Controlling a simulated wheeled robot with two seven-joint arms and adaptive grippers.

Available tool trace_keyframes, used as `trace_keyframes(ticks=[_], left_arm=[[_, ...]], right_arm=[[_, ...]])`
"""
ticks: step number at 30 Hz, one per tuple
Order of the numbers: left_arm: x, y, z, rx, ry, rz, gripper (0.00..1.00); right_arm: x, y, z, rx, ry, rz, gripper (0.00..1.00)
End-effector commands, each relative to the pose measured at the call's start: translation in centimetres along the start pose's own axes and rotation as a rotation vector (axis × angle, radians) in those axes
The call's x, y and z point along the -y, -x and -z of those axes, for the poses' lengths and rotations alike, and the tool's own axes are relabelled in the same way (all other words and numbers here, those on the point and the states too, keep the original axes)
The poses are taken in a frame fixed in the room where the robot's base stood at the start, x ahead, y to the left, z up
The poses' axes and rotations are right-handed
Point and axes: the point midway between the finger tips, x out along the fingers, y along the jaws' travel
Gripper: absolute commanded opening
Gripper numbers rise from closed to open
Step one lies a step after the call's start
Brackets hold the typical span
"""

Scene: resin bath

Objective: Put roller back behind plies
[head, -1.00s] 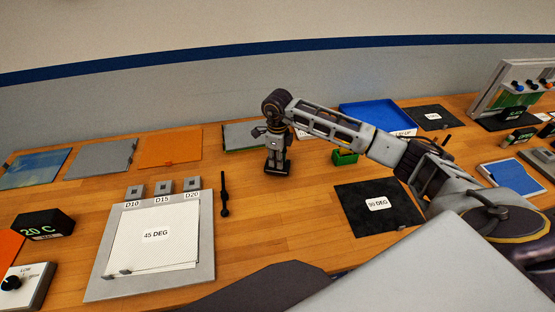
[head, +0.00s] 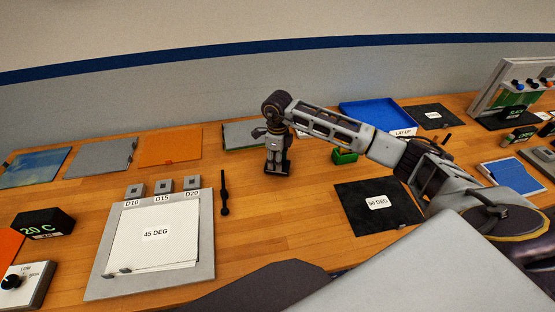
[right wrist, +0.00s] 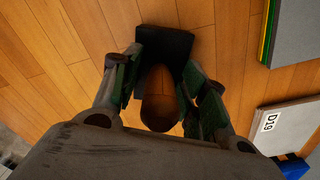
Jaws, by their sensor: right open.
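The roller appears in the right wrist view as a brown rounded handle (right wrist: 158,100) with a dark block-like part (right wrist: 165,43) beyond it. My right gripper (right wrist: 163,85) is open, with its fingers on either side of the handle; I cannot tell whether they touch it. In the head view my right gripper (head: 278,150) points down at the table behind the plies, and the roller's dark part (head: 277,169) shows at its fingertips. The white 45 DEG ply (head: 155,235) lies on a grey board at front left. The black 90 DEG ply (head: 378,205) lies at right. My left gripper is out of view.
A black slim tool (head: 224,193) lies right of the grey board (head: 205,250). A green block (head: 345,157) stands right of my right gripper, before a blue tray (head: 375,114). Flat sheets line the back left. Bare wood lies between the board and the 90 DEG ply.

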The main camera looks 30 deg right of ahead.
Motion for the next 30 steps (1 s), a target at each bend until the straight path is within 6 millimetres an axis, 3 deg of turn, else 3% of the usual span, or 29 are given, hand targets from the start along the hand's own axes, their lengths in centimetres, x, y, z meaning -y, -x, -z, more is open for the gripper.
trace_keyframes(ticks=[11,30], left_arm=[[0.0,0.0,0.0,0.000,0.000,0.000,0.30],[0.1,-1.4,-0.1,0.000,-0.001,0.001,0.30]], right_arm=[[0.1,1.4,-0.1,0.003,0.000,0.001,0.43],[0.1,10.1,0.0,0.003,0.000,0.002,0.43]])
